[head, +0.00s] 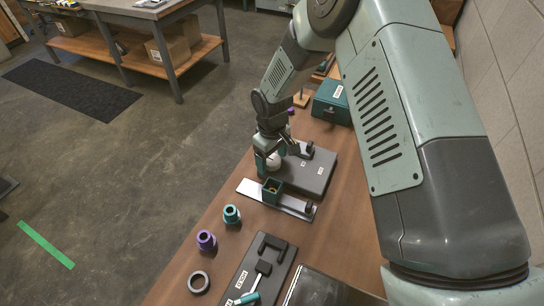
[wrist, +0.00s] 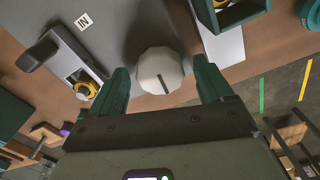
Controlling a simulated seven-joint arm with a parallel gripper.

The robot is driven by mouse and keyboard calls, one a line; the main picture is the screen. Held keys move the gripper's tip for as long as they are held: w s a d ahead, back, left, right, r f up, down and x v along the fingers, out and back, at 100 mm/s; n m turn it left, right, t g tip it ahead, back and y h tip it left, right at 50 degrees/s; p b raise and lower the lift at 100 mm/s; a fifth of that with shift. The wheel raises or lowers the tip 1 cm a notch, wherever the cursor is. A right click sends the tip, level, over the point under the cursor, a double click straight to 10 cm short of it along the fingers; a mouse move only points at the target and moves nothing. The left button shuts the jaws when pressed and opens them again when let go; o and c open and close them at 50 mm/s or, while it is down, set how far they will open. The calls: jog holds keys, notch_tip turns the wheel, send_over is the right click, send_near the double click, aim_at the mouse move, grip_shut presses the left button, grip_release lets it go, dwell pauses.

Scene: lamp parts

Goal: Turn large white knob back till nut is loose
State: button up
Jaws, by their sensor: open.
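The large white knob (wrist: 160,71) is faceted, with a dark slot mark on its face. It sits at the edge of a dark grey board (head: 312,178). In the head view the knob (head: 273,163) is partly hidden by my gripper (head: 272,158). In the wrist view my gripper (wrist: 162,75) is open, with one green finger on each side of the knob. Gaps show between fingers and knob; I cannot tell if the fingers reach its depth. A yellow round part (wrist: 87,89), possibly a nut, sits in a metal fixture on the board. The knob's threads are hidden.
A green open box (head: 272,190) on a metal strip stands close to the knob. Teal (head: 231,214) and purple (head: 206,240) collars and a dark ring (head: 198,282) lie nearer the front. A teal case (head: 332,102) is behind. The table's left edge is close.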

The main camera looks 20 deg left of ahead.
aim_at(272, 159)
notch_tip(272, 159, up, 11)
dwell(0.5)
dwell(0.3)
jog(key=d+r+m+t, duration=0.3)
jog(key=d+r+m, duration=0.3)
jog(key=d+r, duration=1.45)
jog(key=s+d+r+m+t, duration=0.1)
jog(key=s+d+r+m, duration=0.3)
jog(key=s, duration=0.5)
jog(key=s+d+r+m+t, duration=0.1)
jog(key=s+d+r+m, duration=0.3)
jog(key=s+d, duration=0.5)
jog(key=shift+s+r+t, duration=0.2)
jog(key=shift+r+t, duration=0.1)
jog(key=shift+r, duration=0.05)
